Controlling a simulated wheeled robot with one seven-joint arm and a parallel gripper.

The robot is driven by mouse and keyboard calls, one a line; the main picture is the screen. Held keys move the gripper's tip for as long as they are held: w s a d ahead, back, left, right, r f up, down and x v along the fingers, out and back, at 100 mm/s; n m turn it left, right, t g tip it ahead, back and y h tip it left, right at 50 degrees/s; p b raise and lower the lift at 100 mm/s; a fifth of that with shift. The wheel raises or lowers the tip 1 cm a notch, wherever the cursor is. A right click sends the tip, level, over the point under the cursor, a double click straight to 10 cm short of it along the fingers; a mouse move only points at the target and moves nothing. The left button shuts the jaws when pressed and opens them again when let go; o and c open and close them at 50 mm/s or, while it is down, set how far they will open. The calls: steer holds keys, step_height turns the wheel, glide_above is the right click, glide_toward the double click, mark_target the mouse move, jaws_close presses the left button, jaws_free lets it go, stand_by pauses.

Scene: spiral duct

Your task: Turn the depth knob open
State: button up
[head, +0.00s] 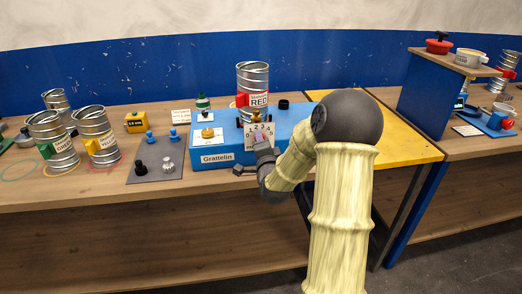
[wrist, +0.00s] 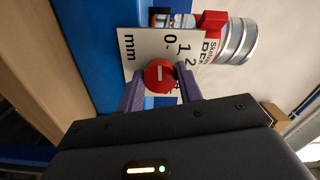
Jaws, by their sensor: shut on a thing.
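The depth knob (wrist: 160,76) is a round red knob with a short white line, seen in the wrist view. It sits on a white scale plate (wrist: 140,48) marked with numbers and "mm". The plate also shows on the front of the blue Grattelin box in the head view (head: 250,142). My gripper (wrist: 159,82) is shut on the knob, with one purple finger on each side of it. In the head view my gripper (head: 264,143) covers the knob.
The blue Grattelin box (head: 222,158) stands on the wooden bench. A metal duct piece (head: 253,76) with a red label stands upright on it. Several more ducts (head: 94,132) stand left. A grey mat (head: 150,172) with small knobs lies between. A yellow board (head: 405,150) is right.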

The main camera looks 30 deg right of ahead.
steer(key=n+b, duration=0.4)
steer(key=n, duration=0.2)
steer(key=n+b, duration=0.5)
steer(key=n, duration=0.1)
steer(key=n+b, duration=0.5)
steer(key=n, duration=0.1)
steer(key=shift+d+f+n, duration=0.1)
steer(key=shift+f+n, duration=0.2)
steer(key=shift+n, duration=0.1)
steer(key=o, duration=1)
steer(key=shift+r, duration=0.1)
steer(key=shift+r, duration=0.1)
